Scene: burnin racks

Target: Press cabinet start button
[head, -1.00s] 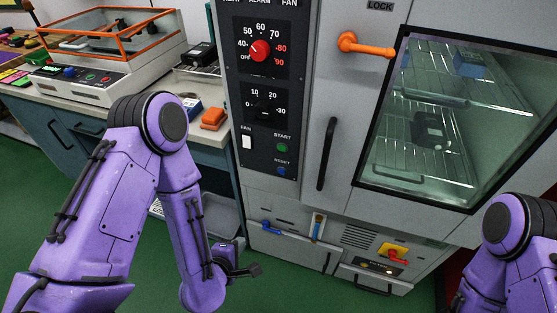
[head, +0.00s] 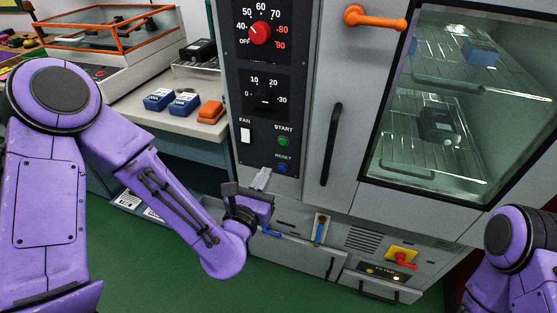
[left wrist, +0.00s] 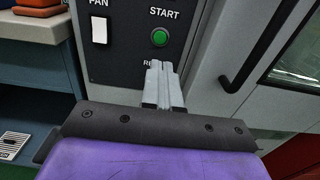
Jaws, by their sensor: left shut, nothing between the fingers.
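The green START button (head: 284,141) is on the cabinet's dark control panel (head: 240,95), below the dials. It also shows in the left wrist view (left wrist: 160,37), just beyond the fingertips. My left gripper (head: 262,175) is shut and empty, in front of the panel's lower edge, below the START button. In the left wrist view the closed fingers (left wrist: 161,65) point up toward the button, with a gap in the picture between tips and button. They cover part of the RESET label. The right gripper is out of view.
The blue RESET button (head: 284,169) is close by the left fingers. A white FAN switch (head: 245,135) is left of START. A black door handle (head: 331,145) and orange latch (head: 375,18) are to the right.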

